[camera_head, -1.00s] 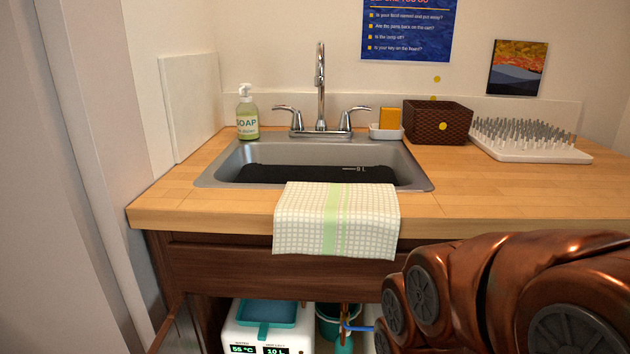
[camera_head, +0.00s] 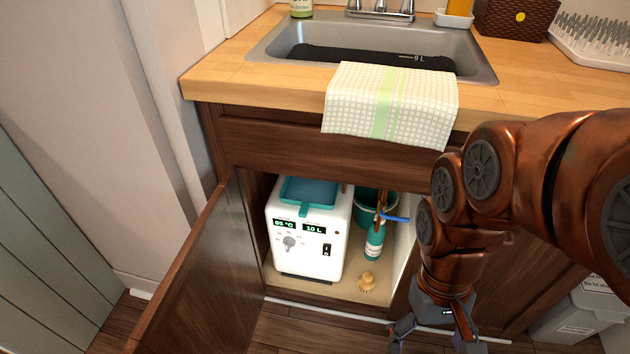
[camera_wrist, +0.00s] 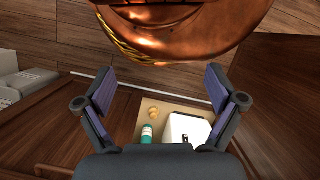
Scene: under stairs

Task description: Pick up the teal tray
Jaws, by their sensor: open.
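The teal tray (camera_head: 309,191) lies on top of a white heater box (camera_head: 307,237) inside the open cabinet under the sink. A teal tab hangs over the box's front edge. My gripper (camera_head: 437,343) hangs low in front of the cabinet, to the right of and apart from the tray. Its jaws are open and empty, and both fingers (camera_wrist: 160,92) are spread in the wrist view. The white box (camera_wrist: 187,130) shows at the lower right there. I cannot make out the tray in the wrist view.
The cabinet door (camera_head: 205,275) stands open on the left. A teal bottle (camera_head: 374,241), teal bucket (camera_head: 372,205), blue-handled pipe valve and yellow brush (camera_head: 367,282) sit right of the box. A checked towel (camera_head: 392,108) hangs over the counter (camera_head: 225,78). White boxes (camera_head: 590,310) stand at right.

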